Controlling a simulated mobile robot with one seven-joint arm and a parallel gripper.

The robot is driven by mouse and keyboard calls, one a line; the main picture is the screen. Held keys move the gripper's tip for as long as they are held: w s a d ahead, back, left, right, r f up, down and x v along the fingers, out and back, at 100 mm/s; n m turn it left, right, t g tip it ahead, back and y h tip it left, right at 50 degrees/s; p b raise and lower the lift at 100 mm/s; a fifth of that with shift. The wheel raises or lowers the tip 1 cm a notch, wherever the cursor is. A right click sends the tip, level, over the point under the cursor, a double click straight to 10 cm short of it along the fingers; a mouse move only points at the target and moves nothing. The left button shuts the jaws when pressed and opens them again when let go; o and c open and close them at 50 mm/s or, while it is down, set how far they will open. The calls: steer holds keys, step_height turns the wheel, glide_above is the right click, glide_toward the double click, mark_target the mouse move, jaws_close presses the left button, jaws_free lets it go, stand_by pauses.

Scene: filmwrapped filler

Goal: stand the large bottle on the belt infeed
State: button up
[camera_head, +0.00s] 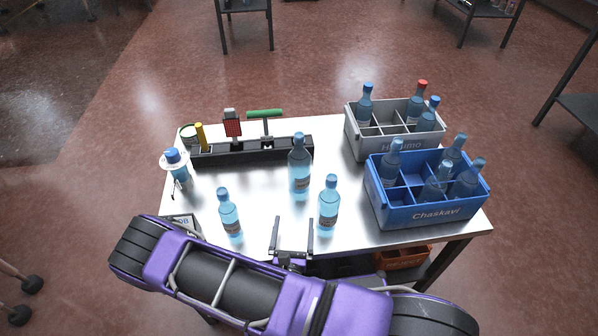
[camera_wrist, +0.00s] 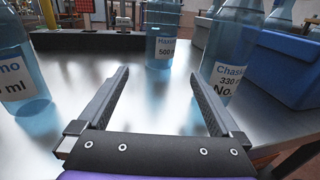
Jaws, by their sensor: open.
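The tallest loose bottle (camera_head: 299,173), blue with a blue cap, stands upright on the table in front of the belt's right end. In the wrist view this bottle (camera_wrist: 163,35) has a label reading 500 ml, and its top is cut off. The black belt (camera_head: 240,152) runs along the table's far left side; which end is the infeed I cannot tell. My gripper (camera_head: 293,221) is open and empty at the near table edge, pointing towards the tall bottle and apart from it. Its two fingers also show in the wrist view (camera_wrist: 159,76).
Smaller bottles stand left (camera_head: 230,215) and right (camera_head: 328,205) of my gripper's path. A grey crate (camera_head: 375,146) and a blue crate (camera_head: 415,214), both holding bottles, are at right. A white-collared, blue-capped item (camera_head: 174,165) stands at left. Bare table (camera_head: 265,205) lies between the bottles.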

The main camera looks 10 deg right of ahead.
mark_target(298, 184)
steer(key=b+x, duration=0.1)
steer(key=x, duration=1.1)
steer(key=shift+b+x, duration=0.6)
steer(key=shift+x, duration=2.15)
steer(key=shift+r, duration=0.25)
steer(key=shift+c, duration=0.3)
steer(key=c, duration=1.2)
